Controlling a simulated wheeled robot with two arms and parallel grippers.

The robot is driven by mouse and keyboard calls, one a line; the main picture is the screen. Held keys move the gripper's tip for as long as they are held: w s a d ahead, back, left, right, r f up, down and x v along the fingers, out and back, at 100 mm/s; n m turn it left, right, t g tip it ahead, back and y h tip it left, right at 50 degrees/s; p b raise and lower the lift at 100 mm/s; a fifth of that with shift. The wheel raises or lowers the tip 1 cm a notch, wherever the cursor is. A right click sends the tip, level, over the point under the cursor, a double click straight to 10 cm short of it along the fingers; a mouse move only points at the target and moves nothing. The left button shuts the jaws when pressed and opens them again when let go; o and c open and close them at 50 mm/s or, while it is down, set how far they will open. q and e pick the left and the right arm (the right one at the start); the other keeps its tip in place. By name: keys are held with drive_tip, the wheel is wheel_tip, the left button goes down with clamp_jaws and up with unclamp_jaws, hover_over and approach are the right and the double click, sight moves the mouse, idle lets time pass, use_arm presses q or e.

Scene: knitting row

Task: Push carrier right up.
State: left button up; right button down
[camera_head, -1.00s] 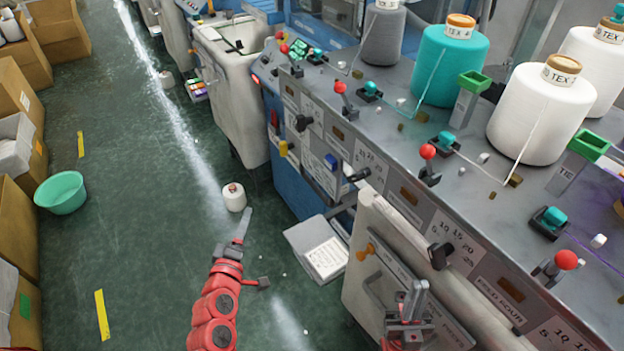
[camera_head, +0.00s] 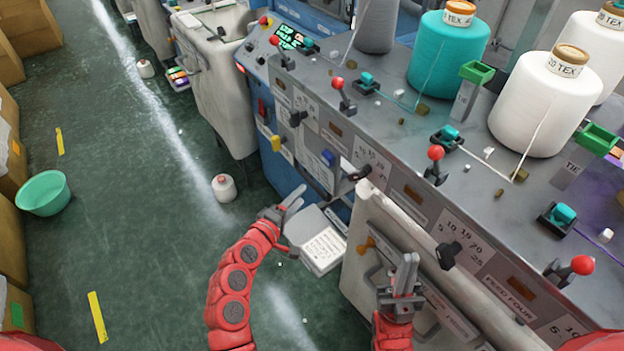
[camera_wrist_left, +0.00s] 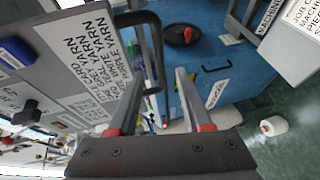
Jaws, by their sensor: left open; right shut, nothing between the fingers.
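On the grey machine (camera_head: 400,75), several red-ball levers stand along the top edge, among them a left one (camera_head: 337,83), a middle one (camera_head: 435,154) and a right one (camera_head: 581,265). Black knobs sit on the front face, one at the middle (camera_head: 360,173) and one further right (camera_head: 450,255). I cannot tell which part is the right carrier. My left gripper (camera_head: 288,205) is open and empty, below the front panel. In the left wrist view its fingers (camera_wrist_left: 157,97) are spread near a dark looped handle (camera_wrist_left: 150,35). My right gripper (camera_head: 407,272) is shut and empty, before the pale front cover.
Yarn cones, one teal (camera_head: 447,55) and one white (camera_head: 545,105), stand on the machine top. The pale cover (camera_head: 440,270) juts out at the front. A white cone (camera_head: 223,188) and green basin (camera_head: 43,193) are on the floor. The aisle is mostly clear.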

sight(312, 182)
use_arm(q)
drive_tip(key=p+x, duration=0.1)
drive_tip(key=x, duration=0.6)
drive_tip(key=shift+w+d, duration=0.15)
drive_tip(key=shift+w, duration=0.1)
drive_tip(key=shift+f, duration=0.1)
clamp_jaws()
idle(1.0)
